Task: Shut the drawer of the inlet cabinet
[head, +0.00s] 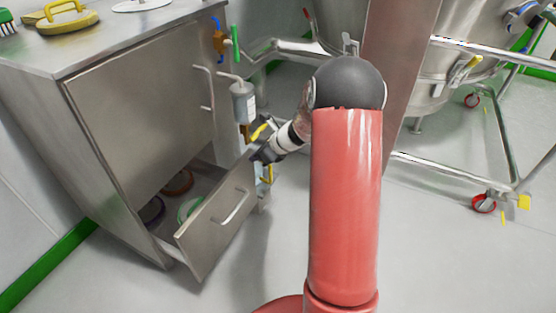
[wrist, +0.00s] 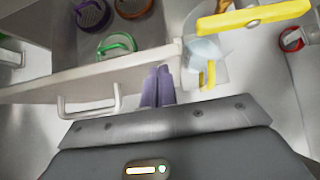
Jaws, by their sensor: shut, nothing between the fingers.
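The inlet cabinet (head: 140,110) is a steel cabinet at the left of the head view. Its bottom drawer (head: 219,236) stands pulled out, with a bar handle (head: 236,207) on its front. The drawer front also shows in the wrist view (wrist: 25,92), with its handle (wrist: 88,108) left of my fingers. My gripper (wrist: 158,72) is shut and empty, its purple fingertips close to the drawer front's top edge near its right end. I cannot tell whether they touch it. In the head view my gripper is at the drawer's far right corner, its fingertips hard to make out.
Round containers with green (wrist: 117,43), purple (wrist: 92,14) and orange (wrist: 133,6) rims lie in the drawer. Valves and a grey canister (head: 243,101) are on the cabinet's right side. A wheeled steel frame (head: 440,170) stands at the right. The floor before the drawer is clear.

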